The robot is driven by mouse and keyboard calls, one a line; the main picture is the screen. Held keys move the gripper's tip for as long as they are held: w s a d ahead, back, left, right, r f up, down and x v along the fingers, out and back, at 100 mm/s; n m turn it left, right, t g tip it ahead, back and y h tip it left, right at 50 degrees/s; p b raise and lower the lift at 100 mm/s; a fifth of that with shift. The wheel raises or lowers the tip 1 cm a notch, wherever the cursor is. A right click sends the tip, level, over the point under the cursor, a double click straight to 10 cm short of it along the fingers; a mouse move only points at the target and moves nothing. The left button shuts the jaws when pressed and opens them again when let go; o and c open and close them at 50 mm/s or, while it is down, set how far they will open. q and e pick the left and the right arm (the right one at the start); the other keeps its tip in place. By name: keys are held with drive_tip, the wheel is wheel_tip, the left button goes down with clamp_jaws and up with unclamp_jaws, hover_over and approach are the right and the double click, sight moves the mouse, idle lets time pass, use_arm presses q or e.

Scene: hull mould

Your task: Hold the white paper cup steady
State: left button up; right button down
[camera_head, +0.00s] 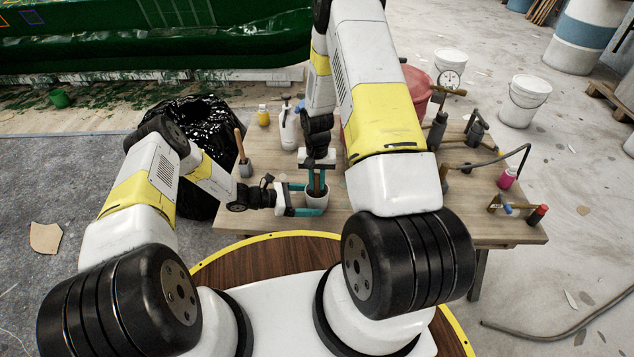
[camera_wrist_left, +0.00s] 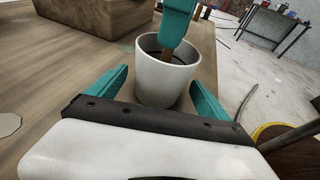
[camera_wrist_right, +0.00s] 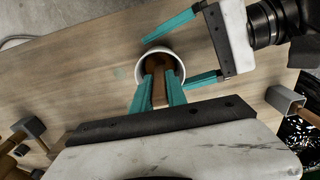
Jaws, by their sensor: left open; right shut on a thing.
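The white paper cup (camera_head: 315,201) stands upright on the wooden table, low in front of me. In the left wrist view the cup (camera_wrist_left: 163,80) is just beyond and between the fingertips of my left gripper (camera_wrist_left: 160,78). That gripper is open, with its teal fingers on either side of the cup; I cannot tell if they touch it. My right gripper (camera_wrist_right: 158,85) comes down from above and is shut on a brown wooden stick (camera_wrist_right: 159,90). The stick's lower end is inside the cup (camera_wrist_right: 178,60), and its tip is hidden.
A white spray bottle (camera_head: 288,128) and a yellow can (camera_head: 263,116) are behind. A black bag (camera_head: 200,118) stands off the table's left edge.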

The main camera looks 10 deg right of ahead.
use_arm(q)
drive_tip(key=shift+d+f, duration=0.2)
drive_tip(key=shift+d, duration=0.45)
drive_tip(key=c, duration=1)
drive_tip(key=o, duration=0.8)
drive_tip(key=shift+c, duration=0.4)
drive_tip(key=c, duration=0.7)
drive_tip(key=shift+c, duration=0.2)
use_arm(e)
drive_tip(key=shift+r, duration=0.15)
